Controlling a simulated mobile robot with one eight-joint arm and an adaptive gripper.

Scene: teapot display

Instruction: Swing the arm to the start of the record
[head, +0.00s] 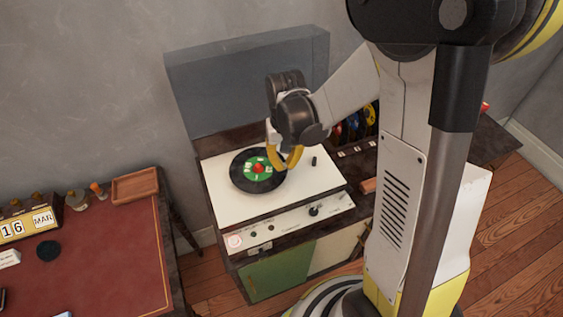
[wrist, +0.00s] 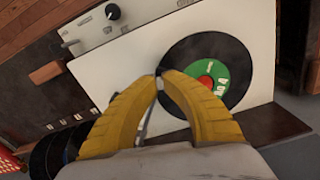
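The record (head: 240,181) is black with a green label and red centre; it lies on the white top of the record player (head: 222,205). In the wrist view the record (wrist: 237,62) is right of my fingertips. My gripper (head: 290,163) is low over the record's right edge. Its yellow fingers (wrist: 159,74) nearly meet around a small dark piece, which looks like the head of the tonearm. A thin pale rod of the tonearm (wrist: 149,118) shows between the fingers. In the head view my gripper and arm hide the tonearm.
A clear raised lid (head: 235,85) stands behind the player. Control knobs (head: 314,211) line its front panel. A red-topped desk (head: 100,250) with a calendar (head: 28,224) is at left. Upright coloured items (head: 352,125) stand behind my arm at right.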

